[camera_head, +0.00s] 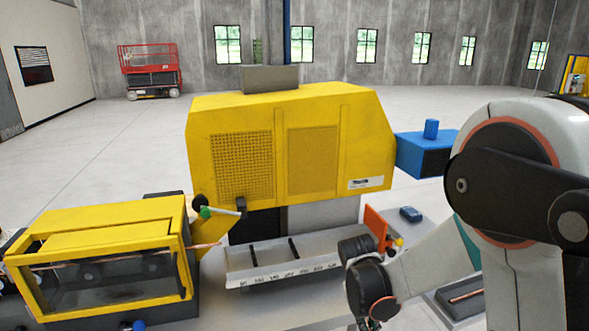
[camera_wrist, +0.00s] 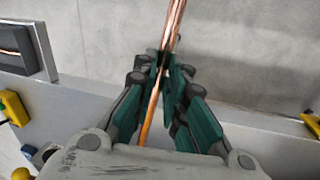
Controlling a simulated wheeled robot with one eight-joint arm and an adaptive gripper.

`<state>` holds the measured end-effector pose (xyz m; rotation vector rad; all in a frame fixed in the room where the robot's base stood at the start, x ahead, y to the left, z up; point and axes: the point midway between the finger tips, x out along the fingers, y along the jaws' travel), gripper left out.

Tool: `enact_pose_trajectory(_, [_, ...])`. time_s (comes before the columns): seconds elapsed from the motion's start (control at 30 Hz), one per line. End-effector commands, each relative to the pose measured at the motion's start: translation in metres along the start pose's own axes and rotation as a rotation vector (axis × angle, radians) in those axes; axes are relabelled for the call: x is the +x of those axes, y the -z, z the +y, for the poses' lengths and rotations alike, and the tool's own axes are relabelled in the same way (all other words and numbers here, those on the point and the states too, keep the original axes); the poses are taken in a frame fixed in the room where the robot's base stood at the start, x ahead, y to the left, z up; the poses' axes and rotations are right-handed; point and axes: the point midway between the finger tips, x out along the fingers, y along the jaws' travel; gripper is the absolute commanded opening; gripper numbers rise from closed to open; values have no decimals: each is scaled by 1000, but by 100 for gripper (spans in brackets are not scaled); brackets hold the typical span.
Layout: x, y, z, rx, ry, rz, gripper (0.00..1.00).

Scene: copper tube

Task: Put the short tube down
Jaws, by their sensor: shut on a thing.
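My gripper (camera_wrist: 163,68) is shut on a copper tube (camera_wrist: 174,24) in the wrist view. The tube runs between the green fingers, with one end reaching past the fingertips to the top of the picture and the other back toward the palm. Its full length cannot be told. In the head view my wrist hangs at the bottom edge, right of centre, and the fingers and held tube are out of sight. A dark tray (camera_head: 484,303) with a copper piece lies at the lower right; a grey-framed tray also shows at the wrist view's upper left (camera_wrist: 46,52).
A large yellow machine (camera_head: 360,140) stands in the middle, with a grey numbered trough (camera_head: 285,277) below its front. A yellow-framed glazed box (camera_head: 110,215) stands at left, with a thin copper tube (camera_head: 207,245) sticking out. A blue box (camera_head: 420,158) is at right.

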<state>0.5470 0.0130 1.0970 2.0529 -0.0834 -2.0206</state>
Motion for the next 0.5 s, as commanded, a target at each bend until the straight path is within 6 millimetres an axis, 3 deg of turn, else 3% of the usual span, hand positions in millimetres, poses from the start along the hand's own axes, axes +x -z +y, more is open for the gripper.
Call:
enact_pose_trajectory(0.1, [15,-9,12,160,0,-37,0])
enact_pose_trajectory(0.5, [83,-8,-7,142,1,-32,0])
